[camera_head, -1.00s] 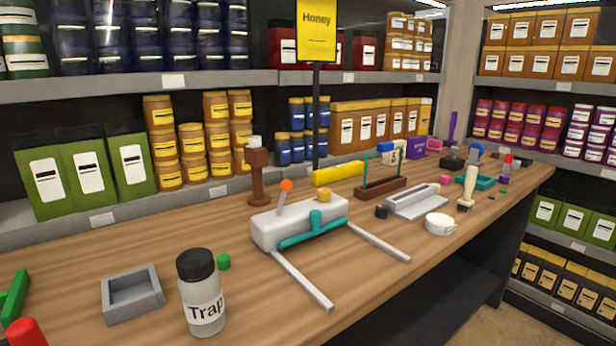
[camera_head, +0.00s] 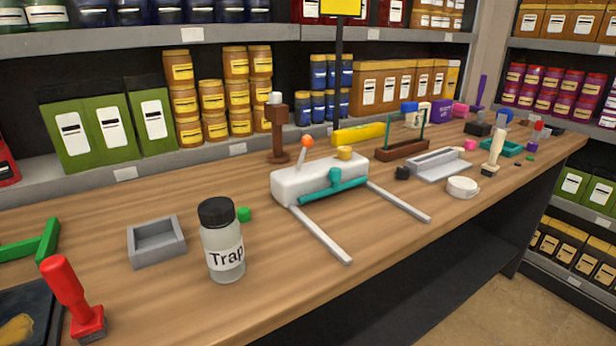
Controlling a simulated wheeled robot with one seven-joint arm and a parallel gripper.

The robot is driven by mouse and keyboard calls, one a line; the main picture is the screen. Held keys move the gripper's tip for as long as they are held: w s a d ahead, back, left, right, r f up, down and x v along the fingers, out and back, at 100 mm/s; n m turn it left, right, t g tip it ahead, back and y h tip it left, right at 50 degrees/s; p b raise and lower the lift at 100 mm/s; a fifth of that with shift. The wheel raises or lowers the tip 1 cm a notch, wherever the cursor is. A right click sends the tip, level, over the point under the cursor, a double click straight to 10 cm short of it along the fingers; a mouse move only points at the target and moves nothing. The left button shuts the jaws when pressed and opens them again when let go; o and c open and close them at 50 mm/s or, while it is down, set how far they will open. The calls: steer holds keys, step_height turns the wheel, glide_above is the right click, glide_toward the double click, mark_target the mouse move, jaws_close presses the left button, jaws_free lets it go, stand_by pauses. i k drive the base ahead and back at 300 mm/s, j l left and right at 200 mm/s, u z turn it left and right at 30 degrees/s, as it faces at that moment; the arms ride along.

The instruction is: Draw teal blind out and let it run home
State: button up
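A white housing (camera_head: 300,184) stands on the wooden bench near the middle of the view. A teal bar (camera_head: 345,187) with a round teal knob (camera_head: 335,174) lies along its front face, close against the housing. Two pale grey rails (camera_head: 320,235) run forward from the housing, one at each end, toward the bench's front edge. The length of the rails in front of the bar is bare. An orange-tipped lever (camera_head: 307,141) and a yellow knob (camera_head: 344,153) sit on top of the housing. My gripper is not in view.
A grey tray (camera_head: 157,252) and red-handled tool (camera_head: 67,288) are further left.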

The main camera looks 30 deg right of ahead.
mark_target(335, 173)
steer(key=k+l, duration=0.1)
steer(key=l, duration=0.35)
steer(key=k+l, duration=0.15)
steer(key=l, duration=0.25)
steer(key=k+l, duration=0.1)
steer(key=l, duration=0.35)
steer(key=u, duration=0.05)
